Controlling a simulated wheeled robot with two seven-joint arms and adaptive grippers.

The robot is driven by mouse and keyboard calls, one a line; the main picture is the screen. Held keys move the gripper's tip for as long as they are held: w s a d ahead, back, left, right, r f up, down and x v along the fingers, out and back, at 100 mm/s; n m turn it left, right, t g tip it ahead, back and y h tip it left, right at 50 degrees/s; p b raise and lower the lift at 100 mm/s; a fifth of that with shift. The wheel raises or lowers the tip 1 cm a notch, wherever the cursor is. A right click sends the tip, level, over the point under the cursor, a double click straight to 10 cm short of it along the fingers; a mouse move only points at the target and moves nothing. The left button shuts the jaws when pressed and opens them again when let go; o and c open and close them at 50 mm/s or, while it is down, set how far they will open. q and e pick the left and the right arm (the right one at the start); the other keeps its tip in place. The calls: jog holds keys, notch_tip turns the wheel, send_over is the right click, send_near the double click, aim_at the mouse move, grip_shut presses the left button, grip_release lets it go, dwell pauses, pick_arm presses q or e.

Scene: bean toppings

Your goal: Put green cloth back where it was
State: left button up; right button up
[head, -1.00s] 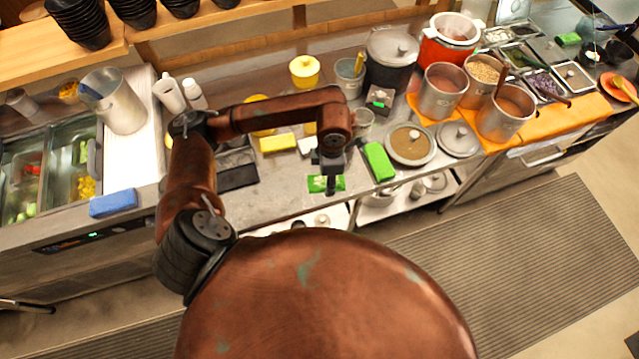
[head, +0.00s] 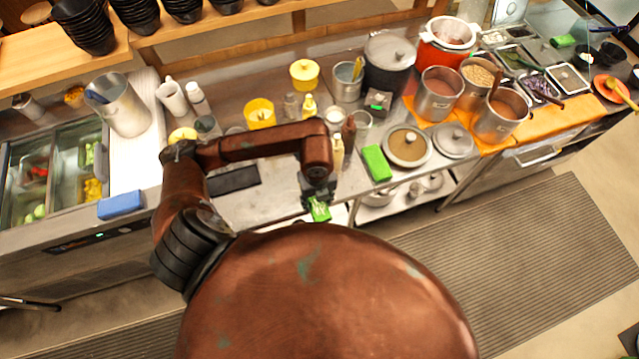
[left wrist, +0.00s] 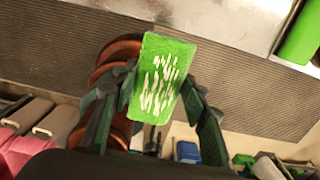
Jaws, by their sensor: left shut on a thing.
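My left gripper (head: 316,198) is shut on a small green cloth (head: 320,211), which it holds near the counter's front edge, close to my body. In the left wrist view the held cloth (left wrist: 160,70) shows as a flat green rectangle with white streaks, between the two dark fingers. A second green cloth (head: 377,163), plain and folded, lies on the steel counter (head: 262,203) to the right of my gripper. A green piece also shows at the top right of the left wrist view (left wrist: 300,35). My right gripper is not in view.
Several bottles, among them a cream one (head: 337,155), stand behind my left forearm. A blue cloth (head: 121,204) lies at the left counter edge. Bare counter shows left of my gripper.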

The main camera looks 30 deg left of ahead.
pick_arm(q)
jog(key=w+a+f, duration=0.2)
jog(key=w, duration=0.1)
jog(key=w+a+f+p, duration=0.1)
jog(key=w+a+f, duration=0.1)
jog(key=w+f, duration=0.1)
jog(key=w+a+f+p, duration=0.1)
jog(key=w+a+f, duration=0.1)
jog(key=w+f, duration=0.1)
jog(key=shift+w+f, duration=0.15)
jog(key=shift+w, duration=0.75)
jog(key=shift+w+a+f+p, duration=0.15)
jog(key=shift+w+f+p, duration=0.2)
jog(key=shift+f, duration=0.15)
notch_tip(320, 180, down, 3)
jog(key=shift+w+p, duration=0.1)
jog(key=shift+p, duration=0.45)
jog(key=shift+f, duration=0.2)
jog(key=shift+f, duration=0.2)
jog(key=o, duration=1.1)
